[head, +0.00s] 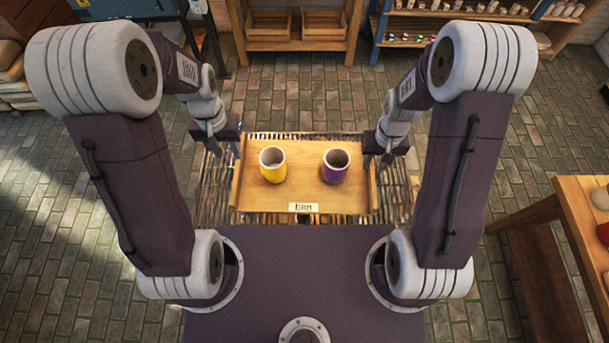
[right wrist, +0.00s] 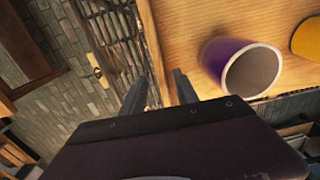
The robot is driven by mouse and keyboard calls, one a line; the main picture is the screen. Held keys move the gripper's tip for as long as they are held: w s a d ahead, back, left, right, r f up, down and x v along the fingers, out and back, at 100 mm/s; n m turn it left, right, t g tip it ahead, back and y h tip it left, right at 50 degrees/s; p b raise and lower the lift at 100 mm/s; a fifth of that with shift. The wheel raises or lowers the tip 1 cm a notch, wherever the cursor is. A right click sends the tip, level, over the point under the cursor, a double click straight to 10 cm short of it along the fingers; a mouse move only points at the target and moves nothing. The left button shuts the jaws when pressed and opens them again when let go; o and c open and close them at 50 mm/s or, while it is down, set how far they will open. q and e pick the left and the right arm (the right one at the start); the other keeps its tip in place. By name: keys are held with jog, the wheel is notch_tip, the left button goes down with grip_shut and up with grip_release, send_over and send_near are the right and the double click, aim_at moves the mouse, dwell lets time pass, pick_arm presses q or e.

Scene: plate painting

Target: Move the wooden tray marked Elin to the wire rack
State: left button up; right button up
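The wooden tray (head: 310,200) with an "Elin" label on its front edge lies level over the slatted wire rack (head: 211,200). I cannot tell whether it rests on the rack. A yellow cup (head: 273,168) and a purple cup (head: 335,170) stand upright on it. The purple cup (right wrist: 248,68) also shows in the right wrist view. My left gripper (head: 226,148) is at the tray's left side, its fingers apart. My right gripper (head: 378,160) is at the right side. In the right wrist view its fingers (right wrist: 160,92) are apart, on either side of the tray's edge.
A wooden table (head: 570,200) with pots stands at the right, a bench (head: 545,280) beside it. Wooden shelving (head: 296,42) and a blue-framed shelf (head: 420,35) stand at the back. The brick floor (head: 70,190) at the left is clear.

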notch_tip(320, 180, up, 7)
jog(key=shift+r, duration=0.15)
jog(key=shift+s, duration=0.1)
dwell(0.3)
